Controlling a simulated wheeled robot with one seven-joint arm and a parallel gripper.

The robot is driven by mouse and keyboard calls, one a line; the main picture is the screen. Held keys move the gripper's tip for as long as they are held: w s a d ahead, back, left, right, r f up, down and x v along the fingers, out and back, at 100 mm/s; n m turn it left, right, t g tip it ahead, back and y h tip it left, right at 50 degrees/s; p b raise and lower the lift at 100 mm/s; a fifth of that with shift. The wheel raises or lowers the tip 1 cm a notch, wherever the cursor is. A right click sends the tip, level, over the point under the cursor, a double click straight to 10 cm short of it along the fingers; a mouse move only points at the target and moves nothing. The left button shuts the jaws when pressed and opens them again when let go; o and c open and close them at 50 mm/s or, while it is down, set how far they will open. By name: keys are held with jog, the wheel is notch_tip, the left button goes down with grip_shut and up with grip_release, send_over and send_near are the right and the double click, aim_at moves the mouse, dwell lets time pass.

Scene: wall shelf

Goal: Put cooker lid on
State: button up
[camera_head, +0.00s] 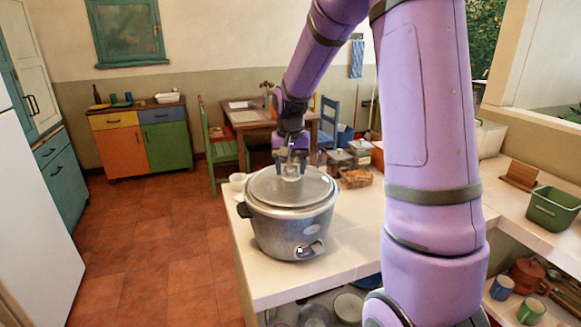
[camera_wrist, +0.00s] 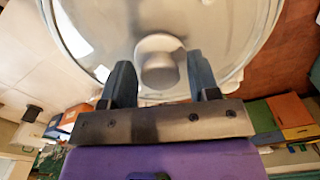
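The cooker (camera_head: 290,232) is a grey pot-shaped appliance with dark side handles and a front control, upright on the white counter. Its round, see-through lid (camera_head: 268,191) lies over the cooker's top in the head view; I cannot tell whether it is fully seated or slightly above the rim. The lid (camera_wrist: 95,25) fills the upper part of the wrist view. My gripper (camera_head: 291,160) points down at the lid's middle. The cooker's inside is hidden.
The white counter (camera_head: 345,235) has bare room right of the cooker. A small white bowl (camera_head: 238,181) stands behind left, and jars and a brown container (camera_head: 355,178) stand behind right. A green bin (camera_head: 553,208) is at far right. Bowls and mugs sit on shelves below.

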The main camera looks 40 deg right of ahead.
jog(key=shift+o, duration=0.7)
notch_tip(320, 180, up, 11)
dwell(1.0)
jog(key=s+a+r+n+t, duration=0.1)
jog(key=s+a, duration=0.3)
jog(key=s, duration=0.4)
jog(key=s+a+r+n+t, duration=0.2)
jog(key=s+a+n, duration=0.1)
jog(key=s, duration=0.6)
jog(key=s+a+r+n+t, duration=0.1)
jog(key=s+a+n+t, duration=0.1)
jog(key=s+a, duration=0.4)
jog(key=s, duration=0.3)
jog(key=shift+s+r+n, duration=0.2)
jog(key=shift+r+n, duration=0.1)
